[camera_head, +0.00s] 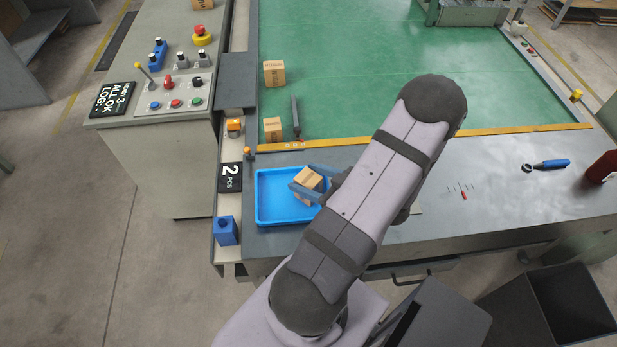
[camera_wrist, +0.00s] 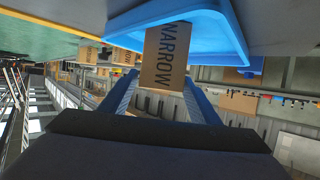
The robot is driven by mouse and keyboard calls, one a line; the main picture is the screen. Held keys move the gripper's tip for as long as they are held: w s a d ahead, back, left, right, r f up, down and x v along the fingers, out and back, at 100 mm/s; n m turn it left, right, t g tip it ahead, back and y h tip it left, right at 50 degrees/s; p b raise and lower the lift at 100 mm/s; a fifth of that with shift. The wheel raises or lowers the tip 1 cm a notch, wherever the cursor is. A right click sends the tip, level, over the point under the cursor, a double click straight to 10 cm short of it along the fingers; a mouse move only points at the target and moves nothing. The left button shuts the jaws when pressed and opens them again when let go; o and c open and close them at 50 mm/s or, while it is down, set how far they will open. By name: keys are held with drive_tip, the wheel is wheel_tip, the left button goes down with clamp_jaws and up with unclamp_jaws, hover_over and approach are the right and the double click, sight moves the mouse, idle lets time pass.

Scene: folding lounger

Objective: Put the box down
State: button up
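A small brown cardboard box (camera_head: 308,178) is between the blue fingers of my gripper (camera_head: 309,184), over the blue tray (camera_head: 262,215). In the wrist view the box (camera_wrist: 165,50) shows a face marked "NARROW", with the fingers of my gripper (camera_wrist: 160,92) close against both its sides. The tray (camera_wrist: 236,30) shows behind the box there. I cannot tell whether the box touches the tray floor. My arm hides part of the tray's right side.
Two more brown boxes, one farther back (camera_head: 274,73) and one nearer (camera_head: 272,129), stand on the green mat (camera_head: 350,60) beside a dark upright piece (camera_head: 295,117). A blue-handled tool (camera_head: 550,164) and a red container (camera_head: 603,168) lie right. A blue block (camera_head: 226,231) stands left of the tray.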

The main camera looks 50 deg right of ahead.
drive_tip(key=shift+r, duration=0.1)
drive_tip(key=shift+r, duration=0.15)
drive_tip(key=shift+s, duration=0.25)
drive_tip(key=b+v, duration=0.3)
drive_tip(key=v, duration=0.8)
drive_tip(key=shift+s+r, duration=0.15)
drive_tip(key=shift+r, duration=0.05)
